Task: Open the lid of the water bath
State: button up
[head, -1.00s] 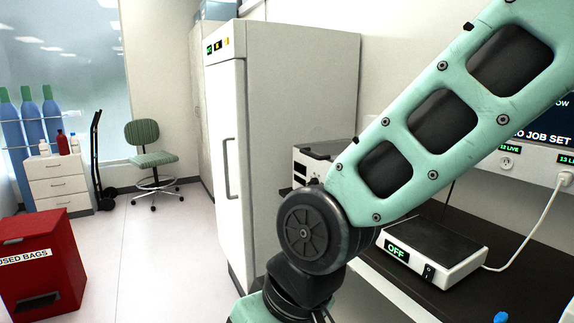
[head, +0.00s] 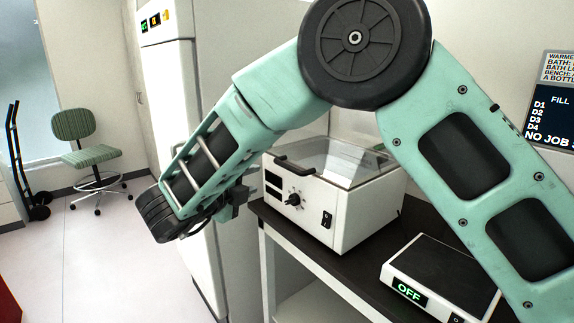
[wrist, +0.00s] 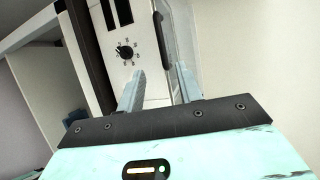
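The water bath (head: 345,215) is a white box with a dial and a switch on its front, on the dark bench in the head view. Its clear lid (head: 345,160) lies shut on top, with a black handle (head: 296,166) at the front edge. In the wrist view, the white front of the bath (wrist: 143,65), its dial and the black handle (wrist: 160,38) show ahead of my gripper (wrist: 160,72). The two fingers are apart with nothing held between them. The handle appears beyond the gap between the fingertips. My gripper's fingers are not clear in the head view.
A device reading OFF (head: 430,280) sits on the bench (head: 335,270) right of the bath. A tall white cabinet (head: 175,110) stands behind my arm on the left. A green chair (head: 90,155) and open floor lie farther left.

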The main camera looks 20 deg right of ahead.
aim_at(285, 167)
jog(key=p+x, duration=0.5)
jog(key=x, duration=1.2)
jog(key=shift+d+p, duration=0.2)
jog(key=shift+p, duration=0.15)
grip_shut()
